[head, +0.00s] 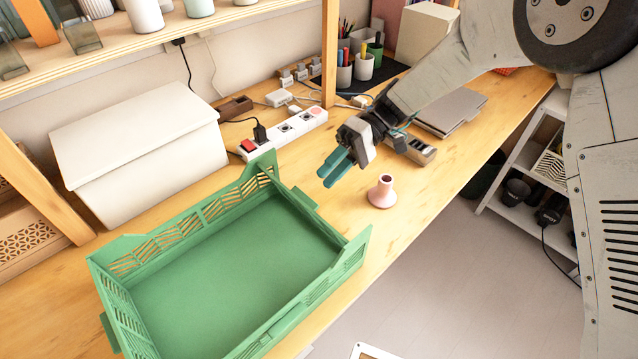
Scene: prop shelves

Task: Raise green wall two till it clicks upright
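A green crate (309,291) with lattice walls sits on the wooden desk at lower left in the head view. Its back-left long wall (172,236), left short wall (126,325) and near long wall stand up. The right short side (312,214) shows only as a thin edge; I cannot tell whether a wall is folded there. No wall carries a number that I can see. My gripper (328,175) hangs above the desk, beyond the crate's right side and apart from it. Its two teal fingers are close together and hold nothing visible; the gap is unclear.
A pink vase (382,191) stands right of the crate, near my gripper. A white power strip (285,133) and a cream bin (135,145) are behind the crate. A grey laptop-like slab (451,112) lies farther back. The desk's front edge runs close to the crate.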

